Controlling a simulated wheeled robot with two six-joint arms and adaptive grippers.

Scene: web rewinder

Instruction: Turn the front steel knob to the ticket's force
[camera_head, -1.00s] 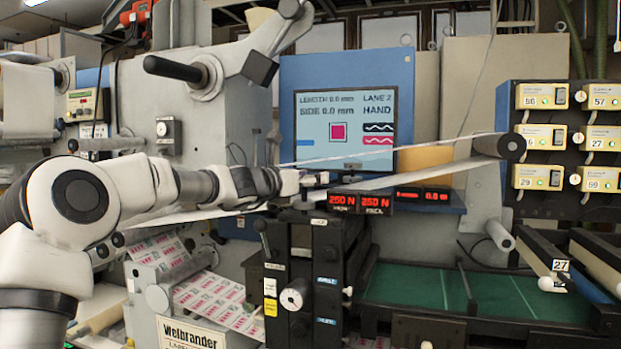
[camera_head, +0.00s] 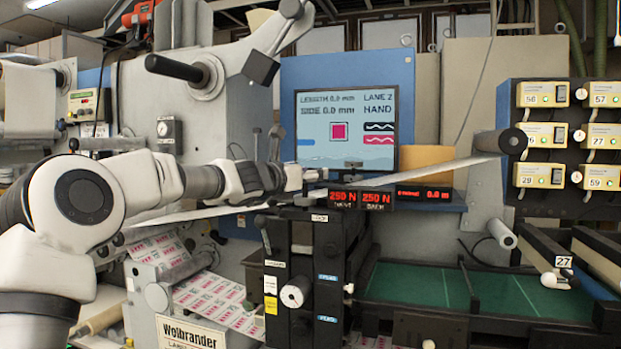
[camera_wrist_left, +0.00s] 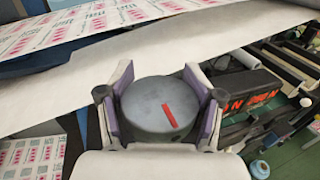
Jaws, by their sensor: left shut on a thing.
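A round grey steel knob (camera_wrist_left: 160,106) with a red pointer mark sits between the fingers of my left gripper (camera_wrist_left: 158,100) in the left wrist view. The gripper is shut on its sides. In the head view my left gripper (camera_head: 308,176) is above the black tension unit (camera_head: 325,255), and the knob is hardly visible there. My right gripper is not in view.
A white web (camera_head: 430,172) runs past the gripper to a dark roller (camera_head: 512,141). A monitor (camera_head: 346,130) stands behind, reading LANE 2 and HAND. A printed web (camera_head: 210,297) is lower left.

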